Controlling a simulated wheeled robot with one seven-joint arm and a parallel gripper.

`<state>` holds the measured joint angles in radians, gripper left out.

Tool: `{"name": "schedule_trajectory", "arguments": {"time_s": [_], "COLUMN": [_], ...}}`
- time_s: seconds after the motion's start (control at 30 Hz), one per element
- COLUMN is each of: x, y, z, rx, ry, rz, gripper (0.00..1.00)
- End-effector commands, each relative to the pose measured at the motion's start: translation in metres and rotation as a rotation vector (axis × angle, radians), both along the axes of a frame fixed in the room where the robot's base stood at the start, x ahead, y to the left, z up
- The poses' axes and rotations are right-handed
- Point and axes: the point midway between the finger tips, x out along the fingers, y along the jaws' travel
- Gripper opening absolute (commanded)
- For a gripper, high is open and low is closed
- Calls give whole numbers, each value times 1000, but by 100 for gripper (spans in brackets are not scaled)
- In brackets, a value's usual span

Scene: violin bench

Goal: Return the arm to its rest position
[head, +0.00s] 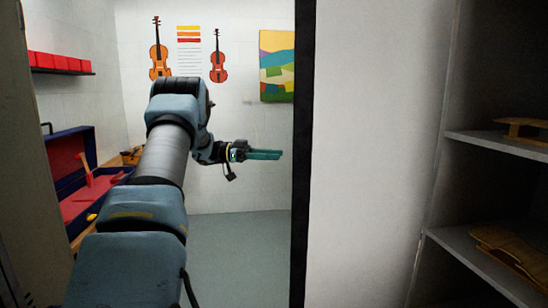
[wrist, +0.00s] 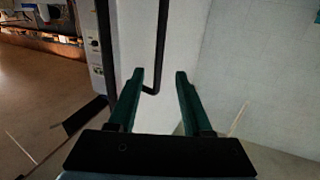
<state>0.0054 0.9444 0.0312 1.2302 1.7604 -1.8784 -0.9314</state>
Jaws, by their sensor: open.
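My arm stretches forward from the bottom left of the head view, raised and bent at the elbow. My gripper (head: 265,154) points to the right in front of the back wall, clear of any surface. In the wrist view my gripper (wrist: 159,80) shows two green fingers spread apart, with nothing between them. A dark vertical bar with a bent lower end (wrist: 161,50) appears beyond the fingers; I cannot tell how far off it is.
A dark door edge (head: 302,150) and a white panel (head: 370,150) stand right of my gripper. Shelves (head: 500,146) with wooden pieces are at far right. An open blue case with red lining (head: 92,140) lies at left. Grey floor (head: 240,250) below is clear.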

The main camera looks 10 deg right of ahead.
Motion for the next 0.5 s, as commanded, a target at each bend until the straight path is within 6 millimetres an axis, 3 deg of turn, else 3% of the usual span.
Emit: {"name": "schedule_trajectory", "arguments": {"time_s": [0.13,0.23,0.37,0.5], "x": [6,24,61,90], "y": [-6,-17,-23,1], "z": [6,20,42,47], "rx": [-10,-29,-24,69], "ry": [-20,-65,-123,-129], "rz": [58,212,545,920], "gripper": [50,50,50,50]}}
